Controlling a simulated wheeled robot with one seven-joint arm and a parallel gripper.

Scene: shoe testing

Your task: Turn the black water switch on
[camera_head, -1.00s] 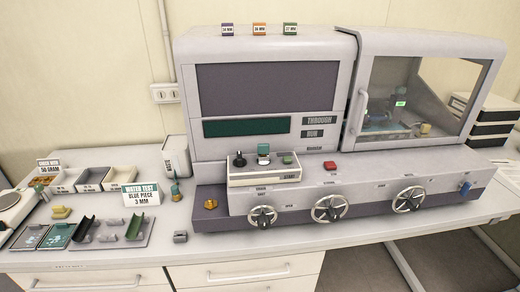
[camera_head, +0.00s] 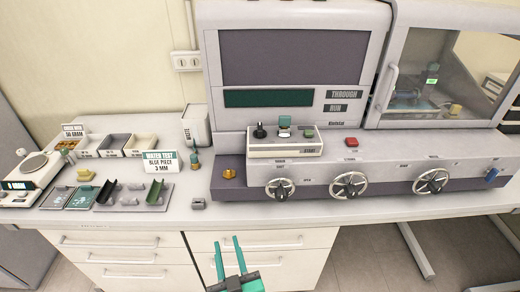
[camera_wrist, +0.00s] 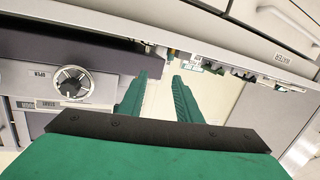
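A small white control box (camera_head: 281,142) sits on the machine's front ledge. It carries a black knob-like switch (camera_head: 260,131) at its left, a teal-and-white one (camera_head: 284,127) in the middle and a green button (camera_head: 308,133) at the right. Which part is the water switch, I cannot read from the labels. Three black-and-silver wheel knobs line the front panel; the leftmost (camera_head: 280,189) also shows in the wrist view (camera_wrist: 73,82). My gripper (camera_head: 227,241) is open and empty, below and left of the knobs, in front of the drawers. Its green fingers (camera_wrist: 160,90) show in the wrist view.
A red button (camera_head: 351,142) and a blue part (camera_head: 491,175) are on the machine. An orange-gold knob (camera_head: 229,174) is at its left end. Trays, a scale (camera_head: 38,167) and a "WATER TEST" sign (camera_head: 160,162) occupy the left counter. Space before the drawers (camera_head: 122,255) is free.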

